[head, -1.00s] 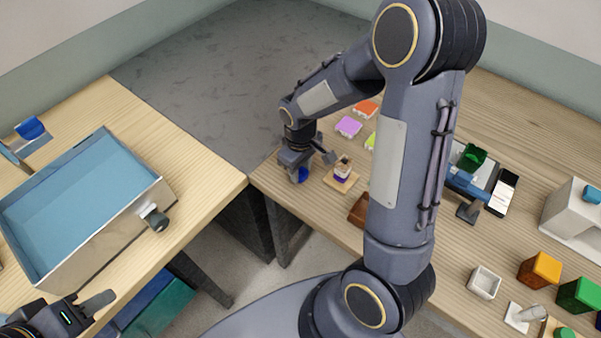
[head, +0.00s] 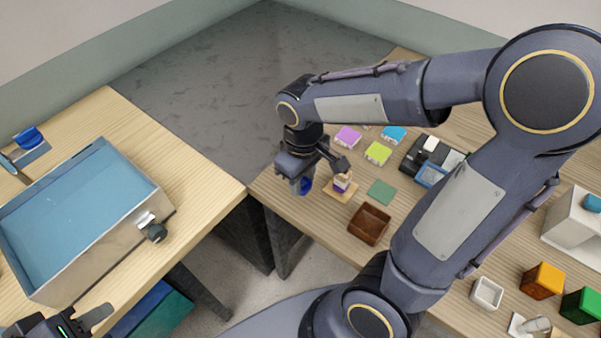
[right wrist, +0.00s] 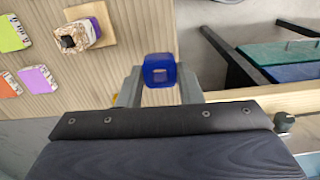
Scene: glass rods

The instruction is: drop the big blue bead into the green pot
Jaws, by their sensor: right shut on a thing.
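The big blue bead (right wrist: 160,71), squarish with a square hole, is held between the fingers of my right gripper (right wrist: 160,92). In the head view the bead (head: 304,186) hangs below the right gripper (head: 306,175), near the left edge of the right table. A green box-shaped thing (head: 582,304), possibly the green pot, stands at the lower right, partly cut off; I cannot tell if its top is open. My left gripper (head: 88,318) is at the lower left, partly out of frame; its opening is unclear.
Just right of the bead, a wooden stand (head: 340,190) carries a small white and purple stack. Nearby are a brown open box (head: 369,224), a green mat (head: 382,192) and coloured cards. An orange box (head: 543,279) and a white dish (head: 487,292) stand near the green one.

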